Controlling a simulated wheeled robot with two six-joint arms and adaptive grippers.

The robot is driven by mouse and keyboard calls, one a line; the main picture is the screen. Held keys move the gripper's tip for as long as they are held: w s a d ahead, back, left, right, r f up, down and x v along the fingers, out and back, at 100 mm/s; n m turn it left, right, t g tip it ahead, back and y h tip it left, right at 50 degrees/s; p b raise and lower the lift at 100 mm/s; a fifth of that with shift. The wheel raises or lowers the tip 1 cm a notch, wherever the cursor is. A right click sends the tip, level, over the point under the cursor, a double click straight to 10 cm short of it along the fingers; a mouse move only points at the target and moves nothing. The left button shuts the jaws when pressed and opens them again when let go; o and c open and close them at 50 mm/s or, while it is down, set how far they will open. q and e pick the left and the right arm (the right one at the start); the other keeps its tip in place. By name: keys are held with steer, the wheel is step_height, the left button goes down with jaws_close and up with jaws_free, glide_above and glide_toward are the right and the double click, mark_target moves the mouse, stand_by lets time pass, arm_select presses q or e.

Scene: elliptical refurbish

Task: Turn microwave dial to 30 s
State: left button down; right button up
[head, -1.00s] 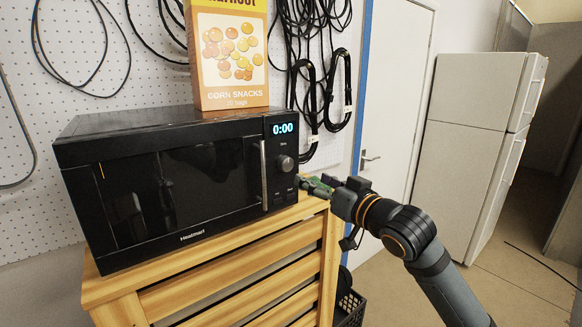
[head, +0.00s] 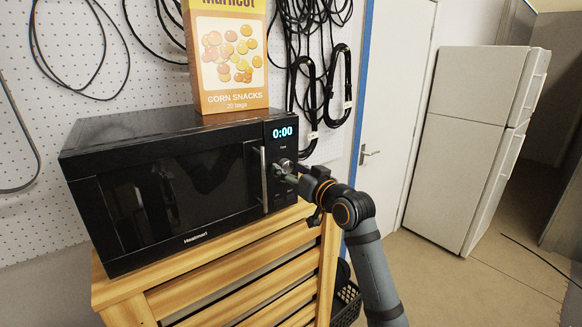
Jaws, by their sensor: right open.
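The black microwave (head: 165,195) stands on a slatted wooden stand, its door shut. Its display (head: 285,132) reads 0:00. The round dial (head: 284,163) sits below the display on the right-hand control panel and is now partly hidden by my right gripper. My right gripper (head: 287,171) is open, its fingertips right at the dial. I cannot tell whether the fingers touch the dial or stand around it. My left gripper is not in view.
A box of corn snacks (head: 231,55) stands on top of the microwave. The microwave's vertical door handle (head: 263,178) is close to the left of the dial. Black cables (head: 306,60) hang on the pegboard behind. The wooden stand (head: 250,260) is below my right gripper.

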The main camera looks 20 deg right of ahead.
steer(key=c, duration=1.2)
steer(key=m+p, duration=0.3)
steer(key=shift+r, duration=0.25)
steer(key=shift+f+m+p, duration=0.15)
steer(key=shift+m+p, duration=1.25)
steer(key=o, duration=1.2)
